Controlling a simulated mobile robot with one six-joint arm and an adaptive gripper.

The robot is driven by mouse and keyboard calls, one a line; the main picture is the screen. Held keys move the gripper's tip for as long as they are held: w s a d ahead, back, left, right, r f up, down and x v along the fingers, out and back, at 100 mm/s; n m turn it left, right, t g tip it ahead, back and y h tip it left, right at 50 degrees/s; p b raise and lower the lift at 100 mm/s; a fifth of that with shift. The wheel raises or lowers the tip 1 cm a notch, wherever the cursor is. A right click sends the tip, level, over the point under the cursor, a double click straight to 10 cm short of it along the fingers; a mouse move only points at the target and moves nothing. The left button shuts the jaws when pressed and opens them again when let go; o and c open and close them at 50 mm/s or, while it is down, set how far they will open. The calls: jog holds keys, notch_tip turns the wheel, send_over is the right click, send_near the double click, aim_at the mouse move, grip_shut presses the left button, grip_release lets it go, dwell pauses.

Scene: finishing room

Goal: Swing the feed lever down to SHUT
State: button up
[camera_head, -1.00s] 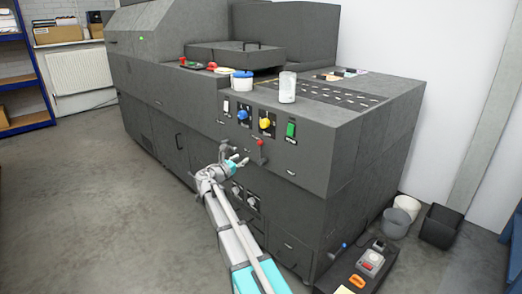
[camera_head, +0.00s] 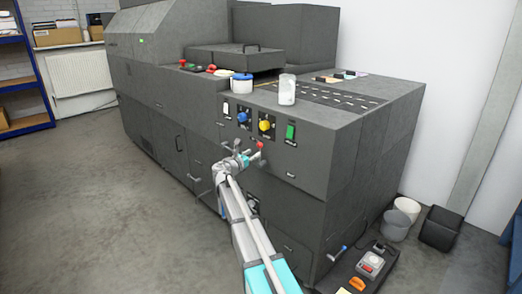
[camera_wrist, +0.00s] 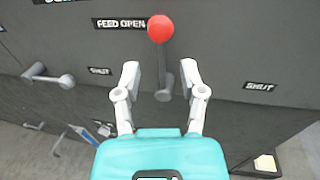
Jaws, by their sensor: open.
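The feed lever has a red ball knob (camera_wrist: 160,29) on a dark grey arm and stands upright, with the knob beside a FEED OPEN label (camera_wrist: 119,24). A SHUT label (camera_wrist: 259,87) is to the right and lower on the panel. In the head view the red knob (camera_head: 260,146) shows on the front of the grey machine. My gripper (camera_wrist: 160,72) is open, with one finger on each side of the lever arm in the picture. I see no clear contact with it. In the head view my gripper (camera_head: 249,156) is just left of and below the knob.
A second grey lever (camera_wrist: 52,78) sticks out at the left, near another SHUT label (camera_wrist: 98,71). The floor left of the machine is clear.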

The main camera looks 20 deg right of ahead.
aim_at(260, 149)
jog(key=shift+x, duration=2.85)
grip_shut()
